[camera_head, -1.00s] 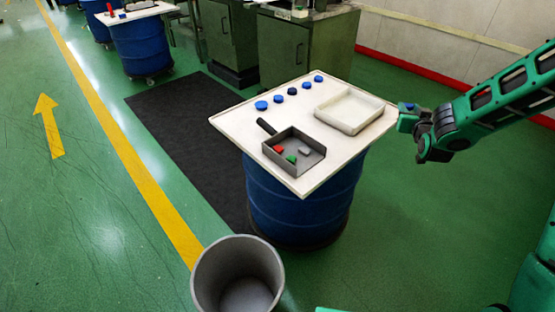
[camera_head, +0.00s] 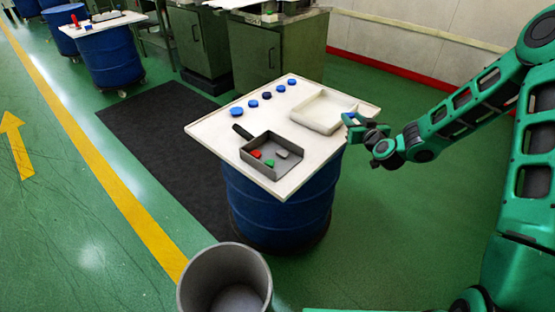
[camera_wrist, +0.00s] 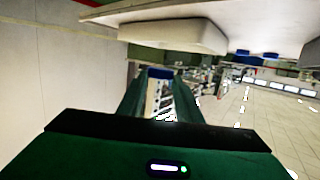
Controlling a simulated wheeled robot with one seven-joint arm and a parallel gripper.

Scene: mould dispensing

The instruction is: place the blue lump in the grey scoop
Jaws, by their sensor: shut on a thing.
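The grey scoop (camera_head: 257,167) lies on the white tabletop in the head view, its dark handle pointing to the back left. My gripper (camera_head: 349,119) is at the table's right edge, beside the cream tray and apart from the scoop. In the wrist view, my gripper is shut on a blue lump (camera_wrist: 160,73) at its fingertips. The lump's full shape is hidden by the fingers.
Several blue round caps (camera_head: 237,112) line the back left of the tabletop (camera_head: 218,128), which rests on a blue drum (camera_head: 280,210). A grey bin (camera_head: 223,280) stands on the floor in front.

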